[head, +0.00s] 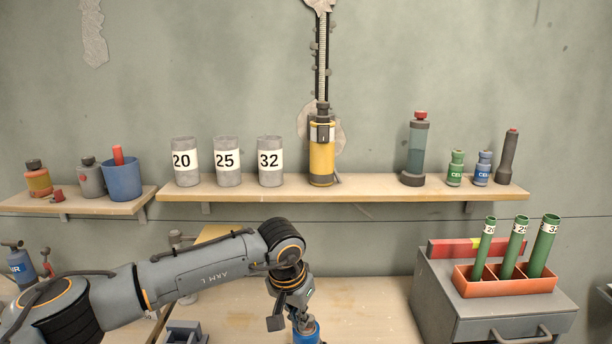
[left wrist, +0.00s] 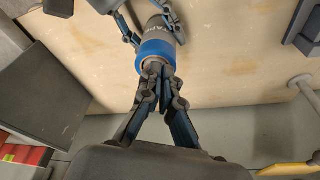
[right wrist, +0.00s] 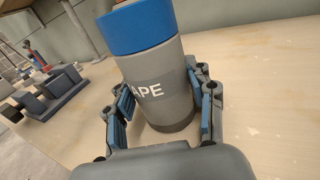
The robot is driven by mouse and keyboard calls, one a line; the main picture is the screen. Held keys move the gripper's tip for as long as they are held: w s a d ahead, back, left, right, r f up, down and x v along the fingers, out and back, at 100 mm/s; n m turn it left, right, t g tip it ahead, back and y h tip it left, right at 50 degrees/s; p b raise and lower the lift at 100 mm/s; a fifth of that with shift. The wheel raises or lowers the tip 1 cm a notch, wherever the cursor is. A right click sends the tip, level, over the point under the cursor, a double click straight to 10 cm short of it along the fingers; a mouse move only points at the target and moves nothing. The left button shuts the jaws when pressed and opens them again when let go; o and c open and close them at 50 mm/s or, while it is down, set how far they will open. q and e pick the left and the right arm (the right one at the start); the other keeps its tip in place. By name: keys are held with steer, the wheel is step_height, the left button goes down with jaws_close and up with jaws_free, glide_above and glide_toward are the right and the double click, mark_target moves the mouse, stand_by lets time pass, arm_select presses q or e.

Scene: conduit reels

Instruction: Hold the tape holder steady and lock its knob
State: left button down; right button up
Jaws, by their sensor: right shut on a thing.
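The tape holder is a grey cylinder with a blue collar; its blue part (head: 312,336) shows at the bottom edge of the head view. In the right wrist view its grey body (right wrist: 158,85) stands upright on the bench, labelled "APE" as far as I see. My right gripper (right wrist: 166,112) is shut around the body. My left gripper (left wrist: 159,72) is over the holder's top, its fingertips close together at the blue collar (left wrist: 157,48). The fingers hide most of the knob, so I cannot tell whether they grip it.
The wooden bench (head: 365,310) is mostly bare around the holder. A grey box (head: 490,318) with an orange tray of green tubes stands at the right. A dark grey block (head: 187,333) is at the left front. Shelves (head: 385,190) with canisters run along the wall.

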arm_select(q)
steer(key=shift+a, duration=0.1)
steer(key=w+v, duration=0.1)
steer(key=v, duration=0.5)
stand_by(0.5)
steer(key=shift+s+r, duration=0.15)
steer(key=shift+s+d+f, duration=0.15)
steer(key=shift+d+f, duration=0.25)
steer(key=shift+f, duration=0.6)
steer(key=shift+s+d+f, duration=0.1)
steer(key=shift+d+f, duration=0.3)
steer(key=shift+f, duration=0.65)
steer(key=shift+s+d+f, duration=0.15)
steer(key=shift+d+f, duration=0.25)
steer(key=shift+f, duration=0.6)
steer(key=shift+w, duration=0.25)
